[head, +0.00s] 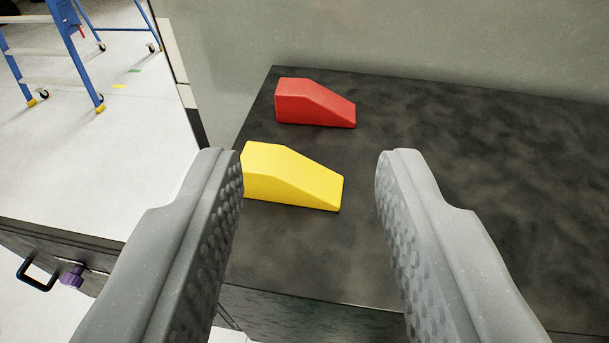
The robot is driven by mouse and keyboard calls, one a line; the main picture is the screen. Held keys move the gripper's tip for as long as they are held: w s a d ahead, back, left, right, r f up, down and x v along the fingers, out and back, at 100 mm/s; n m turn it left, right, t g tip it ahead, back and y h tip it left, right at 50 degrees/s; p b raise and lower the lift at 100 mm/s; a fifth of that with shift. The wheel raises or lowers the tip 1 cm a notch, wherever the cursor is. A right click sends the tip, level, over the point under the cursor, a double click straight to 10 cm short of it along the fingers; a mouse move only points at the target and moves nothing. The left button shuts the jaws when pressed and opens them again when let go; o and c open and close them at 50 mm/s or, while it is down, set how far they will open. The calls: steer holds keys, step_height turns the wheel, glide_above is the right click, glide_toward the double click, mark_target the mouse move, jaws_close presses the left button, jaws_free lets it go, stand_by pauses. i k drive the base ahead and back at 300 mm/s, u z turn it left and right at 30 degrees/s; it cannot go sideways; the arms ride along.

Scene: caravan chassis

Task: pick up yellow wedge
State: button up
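The yellow wedge (289,178) lies on a dark worktop, its tall end to the left and its slope falling to the right. My gripper (308,158) is open, with one grey textured finger on each side of the picture. The wedge shows between the fingers, nearer the left one. The left fingertip overlaps the wedge's left end in the picture and hides a little of it. I cannot tell whether they touch. Nothing is held.
A red wedge (313,104) lies just behind the yellow one. The dark worktop (470,150) is bare to the right. A pale wall (430,45) stands behind it. A blue ladder frame on wheels (75,50) stands on the floor at left. A black handle (36,275) and purple knob (72,276) are lower left.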

mark_target(272, 173)
steer(key=z, duration=2.55)
steer(key=k, duration=1.35)
steer(key=u, duration=2.2)
steer(key=i, duration=1)
